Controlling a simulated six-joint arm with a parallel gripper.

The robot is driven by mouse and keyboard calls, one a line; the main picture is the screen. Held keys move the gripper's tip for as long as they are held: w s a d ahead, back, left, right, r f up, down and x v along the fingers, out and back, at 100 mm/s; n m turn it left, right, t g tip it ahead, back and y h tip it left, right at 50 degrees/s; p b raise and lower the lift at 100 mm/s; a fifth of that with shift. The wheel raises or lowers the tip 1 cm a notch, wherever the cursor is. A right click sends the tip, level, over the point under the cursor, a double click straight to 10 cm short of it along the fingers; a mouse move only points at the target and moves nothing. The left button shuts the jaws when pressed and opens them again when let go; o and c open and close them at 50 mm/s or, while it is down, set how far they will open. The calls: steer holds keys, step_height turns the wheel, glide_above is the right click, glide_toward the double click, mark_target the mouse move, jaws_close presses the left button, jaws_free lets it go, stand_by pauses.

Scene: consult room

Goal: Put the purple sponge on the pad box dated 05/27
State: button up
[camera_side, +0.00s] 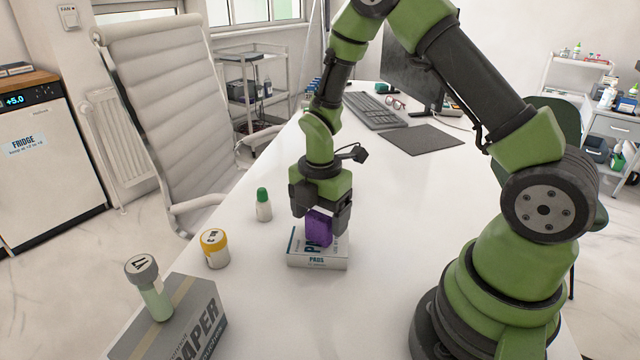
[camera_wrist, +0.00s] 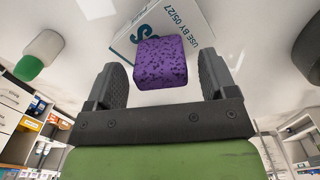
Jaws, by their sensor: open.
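The purple sponge (camera_side: 319,227) stands on the pad box (camera_side: 318,262) on the white table. In the wrist view the sponge (camera_wrist: 160,62) lies between my open fingers, with a gap on each side. The pad box (camera_wrist: 198,22) is behind it there and reads "USE BY 05/27". My gripper (camera_side: 321,222) is open, pointing down around the sponge just above the box. The wrist view also shows my gripper (camera_wrist: 163,82) with both fingers apart. The sponge's underside is hidden, so its contact with the box is not fully visible.
A green-capped bottle (camera_side: 263,206) and a yellow-lidded jar (camera_side: 215,248) stand left of the box. A paper carton (camera_side: 190,325) with a grey-capped container (camera_side: 150,287) on it is at front left. A keyboard (camera_side: 376,111) and dark mat (camera_side: 422,141) lie farther back. The table right of the box is clear.

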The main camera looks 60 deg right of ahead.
mark_target(320, 214)
step_height(320, 214, up, 9)
steer(key=shift+f, duration=0.1)
steer(key=s+a+r+m+t+y, duration=0.1)
steer(key=s+a+r+m+t, duration=0.2)
steer(key=s+r+m, duration=0.4)
steer(key=s+a+r+m+t+y, duration=0.1)
steer(key=s+a+r+m+t, duration=0.2)
steer(key=s+r+m, duration=0.5)
steer(key=m+t, duration=0.1)
steer(key=m, duration=0.6)
steer(key=shift+a+r, duration=0.2)
steer(key=shift+a, duration=0.1)
